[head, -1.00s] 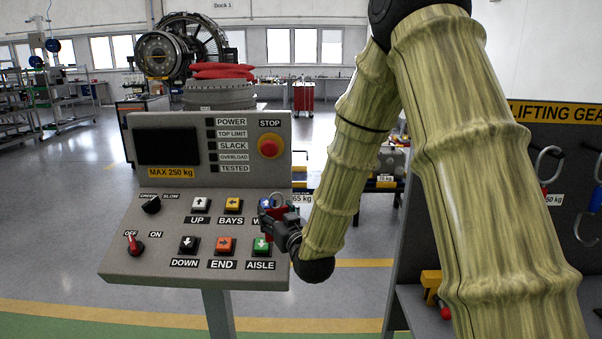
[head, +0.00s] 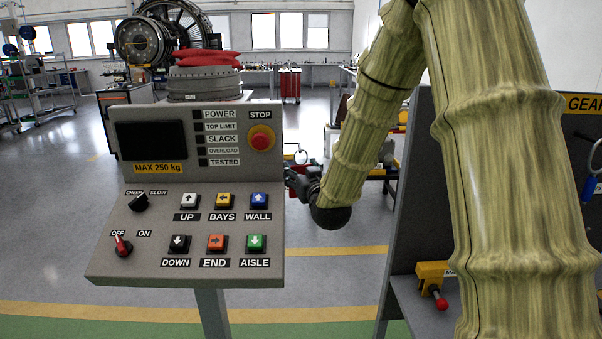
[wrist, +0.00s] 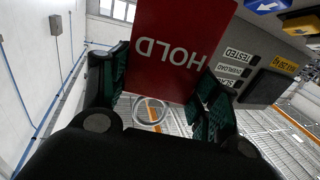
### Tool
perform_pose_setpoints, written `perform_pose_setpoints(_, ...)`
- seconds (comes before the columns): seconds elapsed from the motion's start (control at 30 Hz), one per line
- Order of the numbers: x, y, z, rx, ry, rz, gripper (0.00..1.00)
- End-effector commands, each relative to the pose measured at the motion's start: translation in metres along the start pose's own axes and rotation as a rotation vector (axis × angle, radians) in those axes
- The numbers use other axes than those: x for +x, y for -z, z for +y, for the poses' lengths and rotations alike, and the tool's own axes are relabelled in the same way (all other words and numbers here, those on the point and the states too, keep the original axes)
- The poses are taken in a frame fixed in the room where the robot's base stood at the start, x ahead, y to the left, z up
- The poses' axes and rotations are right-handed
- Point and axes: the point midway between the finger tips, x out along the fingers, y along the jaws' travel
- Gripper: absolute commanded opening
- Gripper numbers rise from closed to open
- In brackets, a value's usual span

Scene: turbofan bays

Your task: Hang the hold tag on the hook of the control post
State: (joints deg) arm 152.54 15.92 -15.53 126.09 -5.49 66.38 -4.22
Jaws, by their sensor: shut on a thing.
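The hold tag (wrist: 178,45), a red plate with white HOLD lettering, is between the fingers of my gripper (wrist: 160,88) in the wrist view. Its pale ring (wrist: 150,110) shows beyond the fingers. The tag is mostly hidden there.
The panel carries push buttons, switches and a red STOP button (head: 261,138). A grey lifting-gear board (head: 420,190) with hanging hooks stands at the right, with a yellow clamp (head: 433,274) on its shelf.

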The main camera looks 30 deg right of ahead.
Motion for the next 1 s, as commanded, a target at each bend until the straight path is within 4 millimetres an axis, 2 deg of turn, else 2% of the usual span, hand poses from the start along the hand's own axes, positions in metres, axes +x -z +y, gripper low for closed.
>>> perform_pose_setpoints(1.0, 0.044, -0.004, 0.012, 0.000, 0.000, 0.001, 0.37)
